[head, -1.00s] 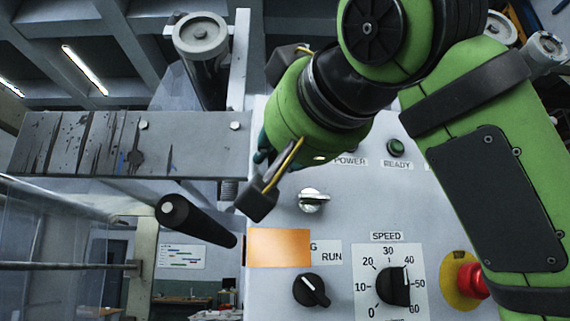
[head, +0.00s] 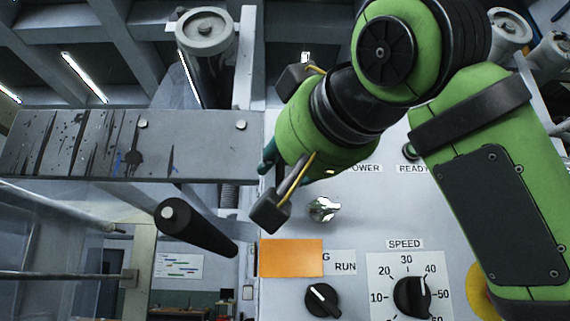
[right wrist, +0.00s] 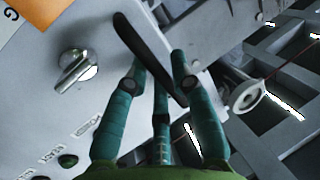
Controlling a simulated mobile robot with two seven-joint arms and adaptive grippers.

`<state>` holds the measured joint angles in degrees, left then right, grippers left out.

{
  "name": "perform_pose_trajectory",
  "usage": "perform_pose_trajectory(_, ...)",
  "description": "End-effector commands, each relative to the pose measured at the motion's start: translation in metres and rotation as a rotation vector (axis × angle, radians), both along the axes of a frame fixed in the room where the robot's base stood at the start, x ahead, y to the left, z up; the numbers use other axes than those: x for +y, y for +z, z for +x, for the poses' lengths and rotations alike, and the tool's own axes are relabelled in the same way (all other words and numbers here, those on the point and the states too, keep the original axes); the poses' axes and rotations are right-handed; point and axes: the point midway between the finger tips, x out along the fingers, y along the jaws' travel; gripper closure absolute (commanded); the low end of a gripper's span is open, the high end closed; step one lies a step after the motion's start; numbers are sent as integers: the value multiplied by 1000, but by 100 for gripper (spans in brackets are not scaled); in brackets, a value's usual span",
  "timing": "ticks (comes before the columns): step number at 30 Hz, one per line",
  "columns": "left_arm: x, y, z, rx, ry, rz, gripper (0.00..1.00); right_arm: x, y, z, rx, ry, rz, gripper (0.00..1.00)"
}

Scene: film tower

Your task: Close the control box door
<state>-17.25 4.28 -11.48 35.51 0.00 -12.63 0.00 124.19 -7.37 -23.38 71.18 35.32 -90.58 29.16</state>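The control box (head: 345,185) shows its grey front panel, with a silver knob (head: 323,208), an orange label (head: 290,259) and a speed dial (head: 412,296). I cannot make out which part is its door. My right gripper (head: 266,162) is in front of the panel's upper left edge, its teal fingers mostly hidden by the wrist. In the right wrist view the fingers (right wrist: 160,80) are spread apart, and a dark rod (right wrist: 140,50) crosses by their tips; contact is unclear. My left gripper is out of view.
A scuffed metal beam (head: 90,147) runs left from the panel's edge, above the black rod. A grey roller (head: 205,28) stands above it. A yellow disc (head: 480,290) is partly behind my right arm. Open space shows at lower left.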

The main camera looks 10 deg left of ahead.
Motion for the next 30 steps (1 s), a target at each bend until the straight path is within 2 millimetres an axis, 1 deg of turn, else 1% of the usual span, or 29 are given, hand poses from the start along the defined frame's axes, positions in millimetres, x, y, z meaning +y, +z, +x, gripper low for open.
perform_pose_trajectory(6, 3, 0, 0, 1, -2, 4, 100, 0, 0, 0, 2, 0, 0, 72)
perform_pose_trajectory(8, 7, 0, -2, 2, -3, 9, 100, 0, 0, 0, 2, 0, 0, 72)
perform_pose_trajectory(11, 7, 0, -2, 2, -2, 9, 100, -3, 0, -4, 1, 0, 1, 72)
perform_pose_trajectory(14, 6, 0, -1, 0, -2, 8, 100, -9, 1, -15, -3, 1, 1, 72)
perform_pose_trajectory(24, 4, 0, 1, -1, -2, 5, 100, -46, 1, -77, -5, 1, 2, 72)
perform_pose_trajectory(30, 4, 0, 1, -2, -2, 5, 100, -60, 1, -100, -3, 1, 2, 72)
